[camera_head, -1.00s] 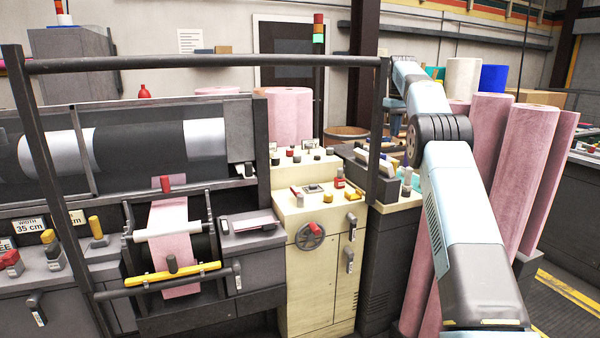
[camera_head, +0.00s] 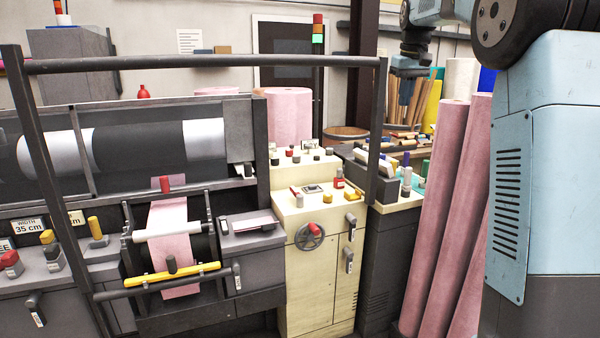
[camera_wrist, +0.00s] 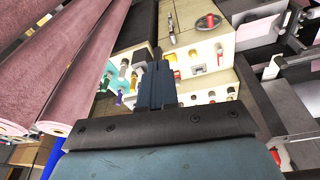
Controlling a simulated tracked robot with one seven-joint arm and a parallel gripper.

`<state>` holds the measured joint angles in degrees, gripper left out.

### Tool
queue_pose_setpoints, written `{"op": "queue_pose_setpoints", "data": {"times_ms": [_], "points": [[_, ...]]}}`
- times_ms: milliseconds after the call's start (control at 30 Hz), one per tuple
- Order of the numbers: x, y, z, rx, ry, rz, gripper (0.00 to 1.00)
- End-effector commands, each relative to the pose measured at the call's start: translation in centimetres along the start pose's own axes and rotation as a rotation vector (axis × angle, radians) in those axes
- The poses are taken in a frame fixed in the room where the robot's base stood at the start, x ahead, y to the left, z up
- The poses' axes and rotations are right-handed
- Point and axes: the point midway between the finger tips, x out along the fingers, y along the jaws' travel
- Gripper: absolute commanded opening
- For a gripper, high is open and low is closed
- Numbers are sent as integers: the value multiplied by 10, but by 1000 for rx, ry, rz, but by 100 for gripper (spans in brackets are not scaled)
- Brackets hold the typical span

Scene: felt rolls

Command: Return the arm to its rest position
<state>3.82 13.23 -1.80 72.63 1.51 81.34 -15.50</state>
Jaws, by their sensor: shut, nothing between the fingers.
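My gripper (camera_head: 405,98) hangs at the upper right in the head view, fingers pointing down, in front of the far shelf and above the dark cabinet's knobs. In the wrist view my gripper (camera_wrist: 156,84) shows its dark fingers together, with nothing between them. My blue and dark arm links fill the right side of the head view and hide part of what is behind. The gripper appears clear of the machine controls; its exact height above them is hard to tell.
A dark rail frame (camera_head: 205,62) stands before the felt machine. The cream control cabinet (camera_head: 320,265) carries knobs and a red-handled wheel (camera_head: 309,236). Tall pink felt rolls (camera_head: 440,200) stand close beside my arm; they also show in the wrist view (camera_wrist: 60,70).

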Motion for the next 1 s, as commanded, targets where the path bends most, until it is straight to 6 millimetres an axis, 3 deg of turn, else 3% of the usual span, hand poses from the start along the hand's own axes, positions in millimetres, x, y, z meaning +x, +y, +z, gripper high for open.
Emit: {"op": "queue_pose_setpoints", "data": {"times_ms": [200,533,767,1000], "points": [[-19,-24,60,26,43,6,0],[-24,-56,156,69,106,13,0],[-13,-79,228,98,149,17,0],[12,-100,303,126,194,19,0]]}}
